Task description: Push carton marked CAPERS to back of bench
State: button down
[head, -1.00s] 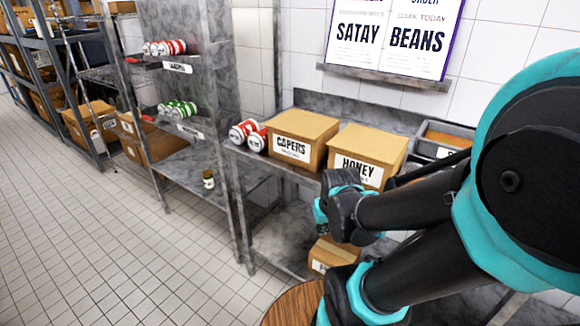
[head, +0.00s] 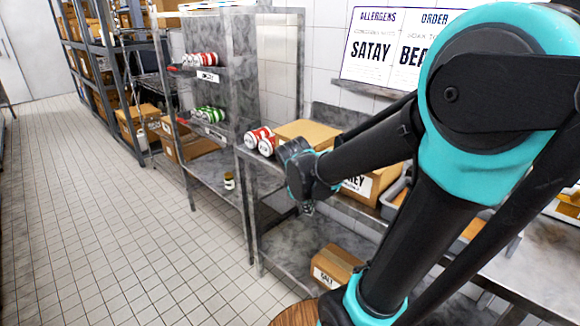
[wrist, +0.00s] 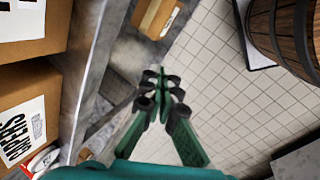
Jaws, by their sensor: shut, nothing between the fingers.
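The CAPERS carton (head: 307,131) stands on the bench (head: 490,262); in the head view my arm hides its front and label. In the wrist view the carton (wrist: 28,88) is at the left edge, its CAPERS label partly in view. My gripper (wrist: 163,82) is shut and empty in the wrist view, pointing down past the bench's front edge, apart from the carton. In the head view my gripper (head: 307,207) hangs in front of the bench, its fingers small and partly hidden.
The HONEY carton (head: 358,187) stands right of CAPERS, partly behind my arm. Red-and-white cans (head: 259,139) lie left of CAPERS. A SALT carton (head: 336,266) sits on the lower shelf. Open tiled floor (head: 110,220) lies left.

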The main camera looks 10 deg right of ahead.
jog(key=w+a+r+n+t+h, duration=0.2)
jog(key=w+a+r+n+h, duration=0.2)
jog(key=w+a+r+n, duration=0.85)
jog(key=shift+n, duration=0.95)
jog(key=shift+w+d+r+x, duration=0.15)
jog(key=shift+d+r+x, duration=0.25)
jog(key=shift+x, duration=2)
jog(key=shift+w+d+r+x, duration=0.1)
jog(key=shift+d+r+x, duration=0.3)
jog(key=shift+x, duration=2)
jog(key=shift+w+d+r+x, duration=0.15)
jog(key=shift+d+r+x, duration=0.25)
jog(key=shift+x, duration=1.95)
jog(key=w+d, duration=0.4)
jog(key=d, duration=0.1)
jog(key=w+d, duration=0.4)
jog(key=d, duration=0.2)
jog(key=w+d, duration=0.4)
jog(key=d, duration=0.1)
jog(key=shift+d, duration=0.25)
